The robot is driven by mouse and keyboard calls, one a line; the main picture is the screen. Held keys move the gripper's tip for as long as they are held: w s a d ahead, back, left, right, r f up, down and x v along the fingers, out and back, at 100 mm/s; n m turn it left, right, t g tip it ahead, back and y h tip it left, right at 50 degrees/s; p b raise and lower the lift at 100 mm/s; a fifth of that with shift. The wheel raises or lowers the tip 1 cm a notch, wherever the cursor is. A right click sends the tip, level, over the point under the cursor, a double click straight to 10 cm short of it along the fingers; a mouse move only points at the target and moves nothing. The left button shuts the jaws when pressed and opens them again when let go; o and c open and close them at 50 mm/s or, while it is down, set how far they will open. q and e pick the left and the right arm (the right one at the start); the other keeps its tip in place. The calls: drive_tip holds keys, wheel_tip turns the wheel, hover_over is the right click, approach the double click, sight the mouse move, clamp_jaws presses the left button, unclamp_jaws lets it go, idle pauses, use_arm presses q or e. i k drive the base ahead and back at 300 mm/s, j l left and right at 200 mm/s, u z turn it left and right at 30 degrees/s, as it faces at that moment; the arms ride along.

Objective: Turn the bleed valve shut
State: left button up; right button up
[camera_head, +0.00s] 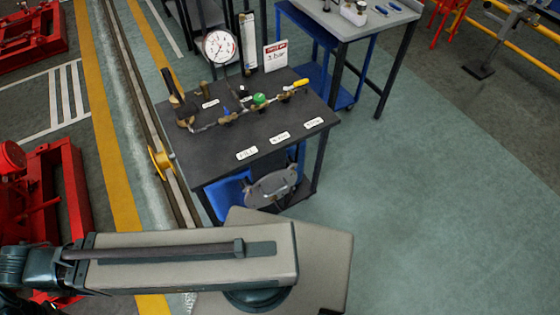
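A dark bench (215,165) carries a small brass pipe run with several valves. Along it are a blue handle (226,112), a black knob (244,92), a green knob (260,99) and a yellow lever (301,83) at the right end. White labels, such as one at the front (247,153), lie on the bench top. Their print is too small to read, so I cannot tell which valve is the bleed valve. An arm link of mine crosses the lower left, well short of the valves.
A round gauge (219,46) and a sign reading 1 bar (275,56) stand at the bench's back. A grey-topped workbench (345,22) is behind right. Red machinery (45,205) stands at left. The green floor (440,190) at right is clear.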

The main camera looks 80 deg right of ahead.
sight(258, 99)
drive_tip(key=k+j+z, duration=0.1)
drive_tip(key=z, duration=0.3)
drive_tip(key=k+j+z, duration=0.1)
drive_tip(key=z, duration=0.25)
drive_tip(key=k+j+z, duration=0.1)
drive_tip(key=z, duration=0.3)
drive_tip(key=k+z, duration=0.1)
drive_tip(key=z, duration=0.3)
drive_tip(key=k+l+z, duration=0.1)
drive_tip(key=k+z, duration=0.15)
drive_tip(key=k, duration=0.3)
drive_tip(key=k+l+z, duration=0.2)
drive_tip(key=k, duration=0.35)
drive_tip(key=i+l, duration=0.2)
drive_tip(key=i, duration=0.25)
drive_tip(key=i+l, duration=0.2)
drive_tip(key=i, duration=0.3)
drive_tip(key=i+l, duration=0.25)
drive_tip(key=i, duration=0.2)
drive_tip(key=i+l, duration=0.2)
drive_tip(key=i, duration=0.25)
drive_tip(key=i+l, duration=0.2)
drive_tip(key=i, duration=0.3)
drive_tip(key=k+z, duration=0.05)
